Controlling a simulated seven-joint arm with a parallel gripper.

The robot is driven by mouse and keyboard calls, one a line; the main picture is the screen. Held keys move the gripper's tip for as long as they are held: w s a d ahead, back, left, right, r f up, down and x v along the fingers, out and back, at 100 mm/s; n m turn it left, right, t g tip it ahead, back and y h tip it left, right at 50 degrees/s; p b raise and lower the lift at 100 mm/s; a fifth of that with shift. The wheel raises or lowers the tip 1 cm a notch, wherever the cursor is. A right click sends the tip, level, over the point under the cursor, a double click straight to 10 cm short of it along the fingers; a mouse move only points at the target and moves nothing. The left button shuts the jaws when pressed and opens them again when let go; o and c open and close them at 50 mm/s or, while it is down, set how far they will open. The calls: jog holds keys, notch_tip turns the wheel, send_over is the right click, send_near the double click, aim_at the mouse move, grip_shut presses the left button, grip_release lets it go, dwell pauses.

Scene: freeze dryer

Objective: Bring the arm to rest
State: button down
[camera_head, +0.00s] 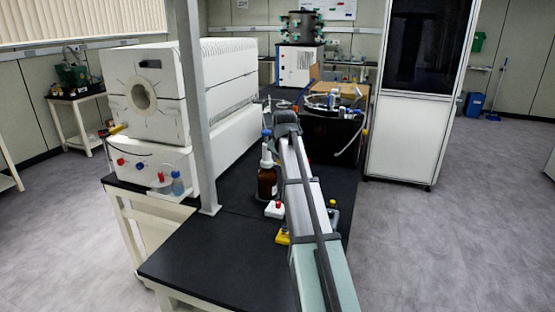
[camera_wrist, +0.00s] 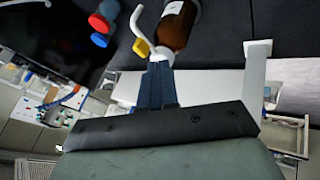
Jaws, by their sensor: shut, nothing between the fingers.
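My arm reaches from the bottom of the head view up over the black bench (camera_head: 200,262). In the head view the brown bottle (camera_head: 267,183) stands upright on the bench, left of my arm. The freeze dryer (camera_head: 301,66), a white unit with a dark manifold and green valves, stands at the back.
A white tube furnace (camera_head: 230,75) and a grey post (camera_head: 196,110) stand left of my arm. A black box (camera_head: 330,135) with tubing is beyond it. Small red-white and yellow items (camera_head: 282,238) lie beside the arm.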

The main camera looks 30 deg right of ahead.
jog(key=shift+s+r, duration=0.45)
jog(key=shift+r, duration=0.15)
